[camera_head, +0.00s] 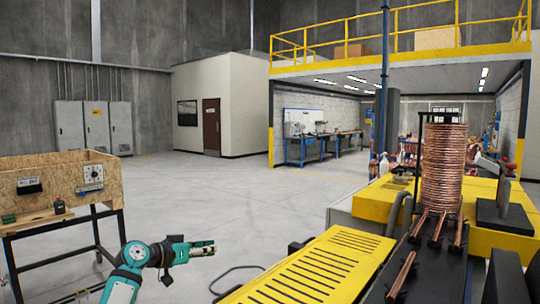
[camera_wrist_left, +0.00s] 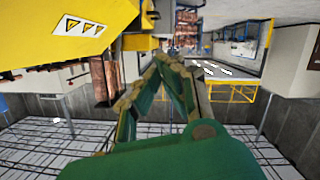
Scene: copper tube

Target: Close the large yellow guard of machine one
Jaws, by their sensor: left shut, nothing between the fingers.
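A large yellow slotted guard panel (camera_head: 312,268) lies at the bottom centre right of the head view, beside a dark machine bed (camera_head: 437,268) with copper tubes on it. Its lower end is cut off by the frame, and I cannot tell its hinge position. My left gripper (camera_head: 211,247) is shut and empty, left of the panel and apart from it over the floor. In the left wrist view, tilted upside down, the gripper's fingers (camera_wrist_left: 163,62) converge with nothing between them. A yellow machine part with warning triangles (camera_wrist_left: 80,27) shows at top left there. My right gripper is not in view.
A tall copper coil (camera_head: 443,165) stands on the machine. A grey hose (camera_head: 400,212) and a dark cable (camera_head: 235,270) lie near the panel. A wooden test bench (camera_head: 60,180) stands at left. Open concrete floor (camera_head: 230,195) lies between.

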